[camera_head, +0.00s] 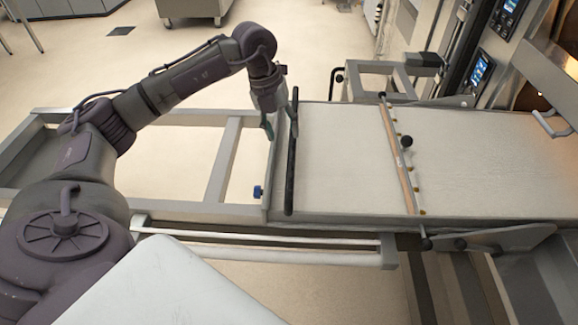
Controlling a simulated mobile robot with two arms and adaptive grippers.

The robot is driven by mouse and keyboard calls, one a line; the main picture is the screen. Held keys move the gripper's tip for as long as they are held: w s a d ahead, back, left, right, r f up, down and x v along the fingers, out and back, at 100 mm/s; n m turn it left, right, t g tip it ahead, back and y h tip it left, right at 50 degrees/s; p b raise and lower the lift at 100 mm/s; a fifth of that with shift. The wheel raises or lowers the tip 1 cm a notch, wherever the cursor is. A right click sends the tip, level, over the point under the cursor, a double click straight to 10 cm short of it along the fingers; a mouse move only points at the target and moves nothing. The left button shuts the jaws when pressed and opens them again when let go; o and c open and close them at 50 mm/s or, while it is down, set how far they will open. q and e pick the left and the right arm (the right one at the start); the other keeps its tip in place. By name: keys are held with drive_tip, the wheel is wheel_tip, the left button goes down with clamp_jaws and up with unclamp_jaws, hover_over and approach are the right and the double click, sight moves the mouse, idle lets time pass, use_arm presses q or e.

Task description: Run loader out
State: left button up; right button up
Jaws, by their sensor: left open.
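The loader (345,165) is a long, flat pale board on a grey metal frame (220,160), reaching right toward the oven. A dark upright handle bar (291,150) stands at its left end. My left gripper (268,126) points down just left of the bar's upper part. It is open, and I cannot tell whether it touches the bar. A crossbar with small knobs (400,160) lies across the board. My right gripper is not in view.
The oven front with lit control panels (482,70) and a metal door handle (552,124) is at the right. A steel cabinet (195,8) stands far back. Open floor (120,65) lies behind the frame.

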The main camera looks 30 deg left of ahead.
sight(290, 169)
use_arm(q)
drive_tip(key=x, duration=0.9)
drive_tip(key=a+x, duration=0.1)
drive_tip(key=x, duration=0.3)
drive_tip(key=shift+s+a+f, duration=0.1)
drive_tip(key=shift+s+f, duration=0.05)
drive_tip(key=shift+f, duration=0.2)
clamp_jaws()
